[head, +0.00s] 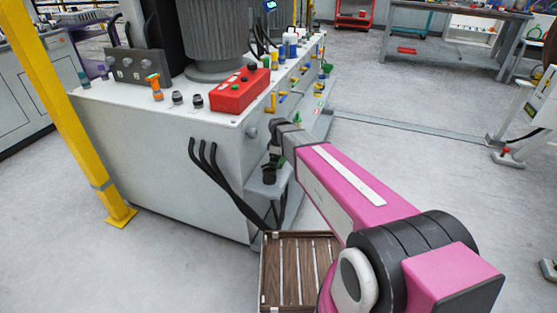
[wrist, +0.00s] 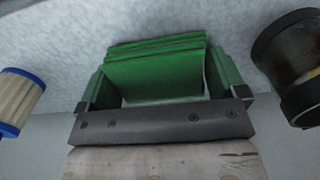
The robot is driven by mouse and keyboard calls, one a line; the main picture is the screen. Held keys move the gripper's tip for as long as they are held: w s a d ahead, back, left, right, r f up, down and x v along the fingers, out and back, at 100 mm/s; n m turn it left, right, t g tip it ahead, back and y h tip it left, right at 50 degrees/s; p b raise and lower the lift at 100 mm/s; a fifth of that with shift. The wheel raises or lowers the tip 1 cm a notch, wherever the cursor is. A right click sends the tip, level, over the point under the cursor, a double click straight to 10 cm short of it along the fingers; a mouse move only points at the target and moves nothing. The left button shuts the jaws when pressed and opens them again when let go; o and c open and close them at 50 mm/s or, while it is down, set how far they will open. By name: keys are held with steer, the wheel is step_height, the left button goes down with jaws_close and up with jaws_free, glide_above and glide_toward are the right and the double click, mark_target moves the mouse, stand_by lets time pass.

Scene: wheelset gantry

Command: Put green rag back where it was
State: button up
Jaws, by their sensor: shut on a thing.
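A green folded rag (wrist: 152,78) lies between the fingers of my gripper (wrist: 160,88) in the wrist view. The gripper is shut on it, and its layered folds show above the grey bar with screws. A pale grey surface lies beyond the rag; I cannot tell whether the rag touches it. In the head view my pink arm reaches to the near right corner of the white machine block, beside a small grey shelf (head: 262,188). The gripper and rag cannot be made out there.
In the wrist view, a blue-rimmed filter cartridge (wrist: 18,100) is at left and a dark cylinder (wrist: 292,70) at right. In the head view, the white block (head: 165,150) carries a red control box (head: 240,90); black hoses (head: 225,175) hang down its side. A brown slatted crate (head: 290,265) stands below.

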steer(key=shift+f, duration=0.15)
steer(key=o, duration=0.6)
step_height(320, 180, up, 12)
steer(key=s+d+f+m, duration=0.2)
steer(key=s+d+m, duration=0.2)
steer(key=s+d, duration=0.2)
steer(key=s+d+f+m, duration=0.2)
steer(key=s+d+m, duration=0.3)
steer(key=s+d, duration=0.1)
steer(key=s+d+f+m, duration=0.3)
steer(key=s+d+m, duration=0.2)
steer(key=s+d, duration=0.1)
steer(key=shift+s+d, duration=0.3)
steer(key=shift+d, duration=0.25)
